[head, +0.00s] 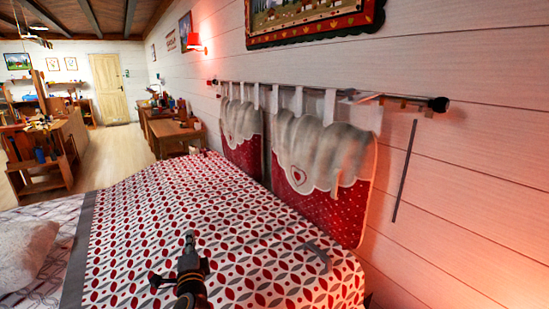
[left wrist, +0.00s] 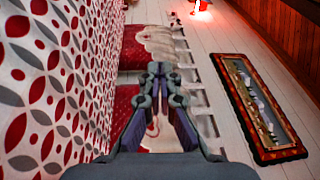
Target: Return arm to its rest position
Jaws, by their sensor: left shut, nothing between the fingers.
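My left gripper (head: 190,238) is at the bottom middle of the head view, in front of the patterned bedspread. It is shut and holds nothing. In the left wrist view its two fingers (left wrist: 158,68) meet at the tips, with nothing between them. The view behind the fingers shows the red and cream wall cushions and the white plank wall. My right gripper is in neither view.
A bed with a red, white and grey bedspread (head: 150,220) fills the foreground. Red and cream cushions (head: 318,185) hang from a rail (head: 300,88) on the plank wall. A grey T-shaped item (head: 317,256) shows at the bed's right. Wooden desks (head: 170,130) stand farther back.

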